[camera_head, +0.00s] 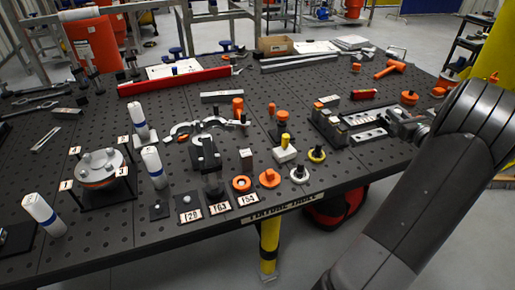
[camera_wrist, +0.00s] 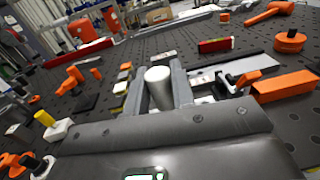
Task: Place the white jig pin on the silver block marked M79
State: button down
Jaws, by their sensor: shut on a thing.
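In the wrist view a white jig pin (camera_wrist: 159,88) stands between the two grey fingers of my gripper (camera_wrist: 160,97), which is shut on it. Its round top end faces the camera; its lower end is hidden. In the head view my gripper (camera_head: 405,124) is at the right side of the table, partly hidden by my arm. It is beside a dark fixture with pale silver blocks, one of them (camera_head: 361,117) with small dark lettering and another (camera_head: 370,135) in front of it. I cannot read M79 on any block.
Orange knobs and clamps (camera_head: 409,98) and a red bar (camera_head: 364,94) lie close behind my gripper. White cylinders, a round fixture (camera_head: 101,168) and number plates (camera_head: 188,216) fill the left and front. Perforated table (camera_head: 300,215) shows bare in patches.

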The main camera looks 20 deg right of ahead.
jog(key=w+a+r+n+y, duration=0.2)
jog(key=w+a+y, duration=0.1)
jog(key=a, duration=0.6)
jog(key=w+a+r+n+y, duration=0.2)
jog(key=a+y, duration=0.1)
jog(key=a, duration=0.6)
jog(key=n+g+y, duration=0.3)
jog(key=n+y, duration=0.1)
jog(key=y, duration=0.2)
send_over(246, 152)
jog(key=f, duration=0.5)
jog(key=shift+s+d+f, duration=0.15)
jog(key=shift+s+d, duration=0.05)
jog(key=shift+s, duration=0.1)
jog(key=shift+w+a+f, duration=0.2)
jog(key=shift+a+f, duration=0.1)
jog(key=shift+f, duration=1.9)
jog(key=shift+f, duration=0.15)
jog(key=c, duration=1.2)
grip_release()
jog(key=shift+c, duration=0.2)
